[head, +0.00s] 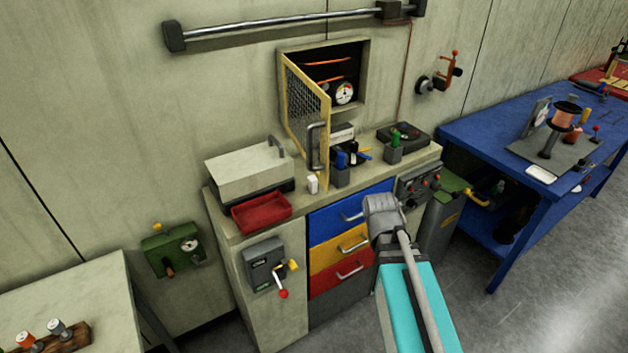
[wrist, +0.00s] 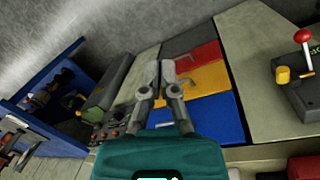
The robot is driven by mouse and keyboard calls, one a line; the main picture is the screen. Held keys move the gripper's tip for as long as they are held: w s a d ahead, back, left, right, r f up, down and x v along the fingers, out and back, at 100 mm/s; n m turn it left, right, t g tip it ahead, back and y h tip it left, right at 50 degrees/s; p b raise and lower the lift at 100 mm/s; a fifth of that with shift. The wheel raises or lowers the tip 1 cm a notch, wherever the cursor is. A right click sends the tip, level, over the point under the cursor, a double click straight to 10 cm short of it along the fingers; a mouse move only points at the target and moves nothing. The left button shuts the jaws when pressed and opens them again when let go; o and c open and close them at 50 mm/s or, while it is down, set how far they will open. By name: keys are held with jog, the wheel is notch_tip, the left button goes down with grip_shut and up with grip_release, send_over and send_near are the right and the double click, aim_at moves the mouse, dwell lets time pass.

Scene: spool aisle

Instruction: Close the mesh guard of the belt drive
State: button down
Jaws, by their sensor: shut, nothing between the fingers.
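The mesh guard (head: 303,108) has a yellow frame and a grey bar handle (head: 315,146). It stands swung open from the left side of the wall recess (head: 367,75), above the cabinet top. Inside the recess are orange belts (head: 330,80) and a round white gauge (head: 344,93). My gripper (wrist: 161,73) is shut and empty in the wrist view, in front of the cabinet's coloured drawers. The guard does not show in the wrist view.
A crank box (head: 265,265) projects from the cabinet front. A blue bench (head: 480,125) stands right.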

jog(key=w+a+r+n+h, duration=0.2)
jog(key=w+a+h, duration=0.3)
jog(key=w+a, duration=0.1)
jog(key=n+t+h+b, duration=0.2)
jog(key=t+h, duration=0.6)
jog(key=h, duration=0.2)
send_near(321, 178)
jog(key=v, duration=0.6)
jog(key=shift+w+a+r, duration=0.15)
jog(key=shift+a+r, duration=0.1)
jog(key=shift+r, duration=0.05)
jog(key=shift+w+d, duration=0.1)
jog(key=shift+d, duration=0.05)
jog(key=x, duration=1.3)
jog(key=shift+d+f, duration=0.35)
jog(key=shift+w+d, duration=0.1)
jog(key=shift+d, duration=0.05)
